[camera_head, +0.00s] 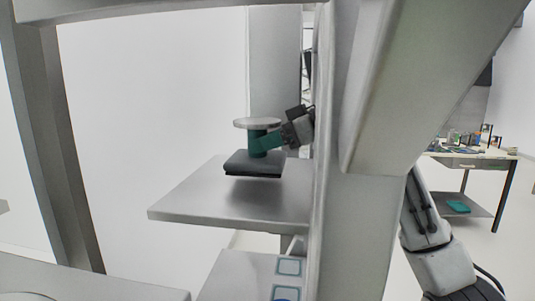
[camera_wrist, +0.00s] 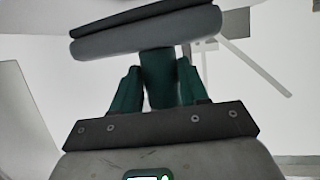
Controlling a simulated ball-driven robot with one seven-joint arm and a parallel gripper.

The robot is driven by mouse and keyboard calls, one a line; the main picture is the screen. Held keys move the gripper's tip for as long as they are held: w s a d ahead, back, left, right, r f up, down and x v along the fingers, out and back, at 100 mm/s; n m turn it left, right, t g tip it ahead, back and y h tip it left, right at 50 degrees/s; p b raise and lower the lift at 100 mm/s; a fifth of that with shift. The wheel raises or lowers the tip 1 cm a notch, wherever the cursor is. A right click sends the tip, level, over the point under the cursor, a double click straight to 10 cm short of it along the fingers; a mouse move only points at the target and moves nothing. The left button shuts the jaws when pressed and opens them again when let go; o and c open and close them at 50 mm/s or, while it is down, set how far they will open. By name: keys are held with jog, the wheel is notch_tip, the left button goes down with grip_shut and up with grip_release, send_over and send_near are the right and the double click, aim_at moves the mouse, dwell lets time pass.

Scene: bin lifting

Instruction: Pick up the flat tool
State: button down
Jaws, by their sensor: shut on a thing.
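The flat tool has a dark flat base (camera_head: 253,164), a green post and a round grey plate (camera_head: 257,122) on top. It appears to hang a little above a grey metal shelf (camera_head: 190,200), with a soft shadow below it. My gripper (camera_head: 261,143) comes in from the right and is shut on the post between the base and the round plate. In the wrist view, the green fingers of my gripper (camera_wrist: 158,85) stand on both sides of the green post (camera_wrist: 157,72). A grey and black slab of the tool (camera_wrist: 145,38) crosses the top there.
A grey upright (camera_head: 350,230) and a slanted beam (camera_head: 430,70) block the view right of the shelf. Controls with blue-edged squares (camera_head: 289,267) are below the shelf. A bench (camera_head: 470,162) with several small items stands far right. The shelf's left part is clear.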

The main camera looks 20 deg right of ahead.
jog(key=shift+r, duration=0.6)
jog(key=s+d+b, duration=0.4)
jog(key=s+d, duration=0.8)
jog(key=d, duration=0.1)
jog(key=shift+d, duration=0.3)
jog(key=shift+r, duration=0.15)
jog(key=shift+r+p, duration=1.45)
jog(key=shift+f, duration=0.1)
